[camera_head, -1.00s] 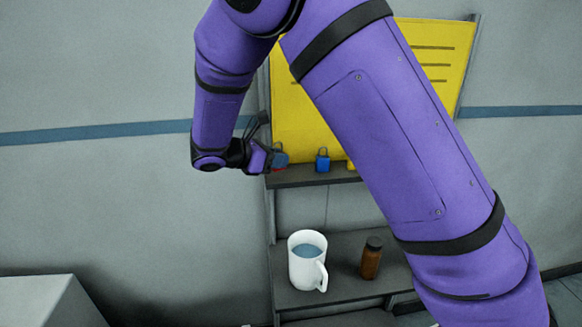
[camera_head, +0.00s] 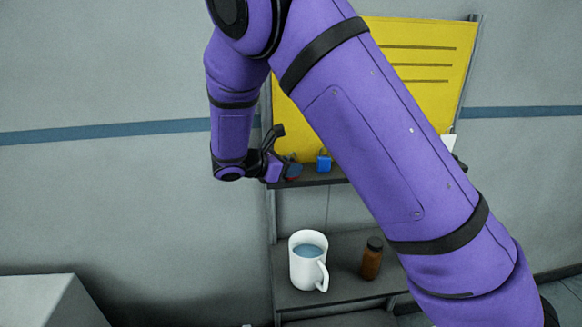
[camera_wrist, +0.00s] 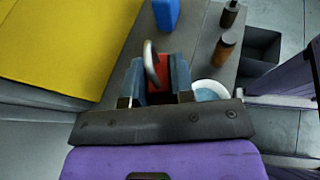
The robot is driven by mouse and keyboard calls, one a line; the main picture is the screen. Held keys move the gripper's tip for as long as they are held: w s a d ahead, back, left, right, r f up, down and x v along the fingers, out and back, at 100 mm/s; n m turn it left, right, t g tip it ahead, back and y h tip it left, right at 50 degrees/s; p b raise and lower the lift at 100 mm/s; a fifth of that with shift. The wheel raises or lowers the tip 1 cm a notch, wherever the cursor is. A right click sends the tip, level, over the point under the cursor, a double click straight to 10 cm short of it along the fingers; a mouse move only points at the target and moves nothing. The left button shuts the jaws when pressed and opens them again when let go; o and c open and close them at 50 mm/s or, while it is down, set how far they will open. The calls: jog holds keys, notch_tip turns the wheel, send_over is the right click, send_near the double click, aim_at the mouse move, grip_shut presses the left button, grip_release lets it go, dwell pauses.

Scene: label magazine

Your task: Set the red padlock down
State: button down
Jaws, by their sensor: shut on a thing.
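The red padlock (camera_wrist: 160,70) is between the two finger pads of my gripper (camera_wrist: 158,80) in the wrist view, its grey shackle rising toward the camera. My gripper is shut on it. In the head view my gripper (camera_head: 284,168) is at the left end of the narrow upper shelf (camera_head: 312,179), with a small red bit of the padlock (camera_head: 294,174) showing at its tip. I cannot tell whether the padlock touches the shelf.
A yellow board (camera_head: 410,60) rises behind the upper shelf. The lower shelf (camera_head: 335,285) bears a white mug (camera_head: 303,272) of bluish liquid and a brown bottle (camera_head: 371,262). My arm hides the upper shelf's right part.

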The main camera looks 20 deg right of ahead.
jog(key=c, duration=1)
grip_release()
